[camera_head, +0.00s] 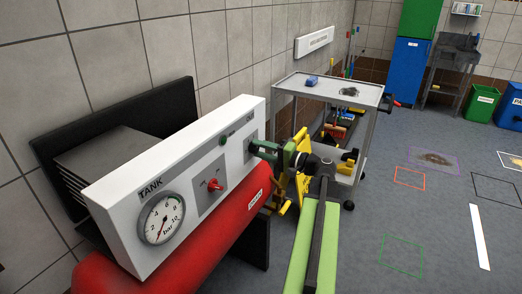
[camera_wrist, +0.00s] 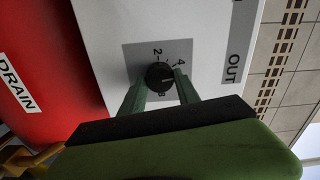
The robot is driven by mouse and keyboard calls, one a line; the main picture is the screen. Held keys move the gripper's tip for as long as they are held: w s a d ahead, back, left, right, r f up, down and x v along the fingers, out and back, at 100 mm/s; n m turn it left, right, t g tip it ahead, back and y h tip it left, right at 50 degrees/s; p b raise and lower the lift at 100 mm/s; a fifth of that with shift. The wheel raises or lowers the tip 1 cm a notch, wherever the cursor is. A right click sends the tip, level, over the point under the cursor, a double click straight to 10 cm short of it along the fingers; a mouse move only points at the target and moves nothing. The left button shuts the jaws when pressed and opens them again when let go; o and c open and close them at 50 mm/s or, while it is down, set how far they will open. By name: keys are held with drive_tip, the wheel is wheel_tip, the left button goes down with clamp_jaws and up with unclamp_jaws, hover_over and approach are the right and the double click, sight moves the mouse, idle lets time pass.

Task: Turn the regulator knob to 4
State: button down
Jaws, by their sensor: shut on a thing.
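In the head view my gripper (camera_head: 262,150) is at the right end of the white panel (camera_head: 125,190) and hides the knob.
The panel carries a TANK gauge (camera_head: 161,218), a red switch (camera_head: 214,185) and a green button (camera_head: 222,140). A red tank (camera_head: 215,226) lies below it; its DRAIN label (camera_wrist: 16,83) shows in the wrist view. A metal cart (camera_head: 330,88) stands close behind my gripper. Floor is open at right.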

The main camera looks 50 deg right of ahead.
drive_tip(key=shift+n, duration=2)
drive_tip(key=c, duration=0.9)
unclamp_jaws()
drive_tip(key=shift+s, duration=0.1)
drive_tip(key=v, duration=1.7)
drive_tip(key=shift+s, duration=0.15)
drive_tip(key=shift+f, duration=0.1)
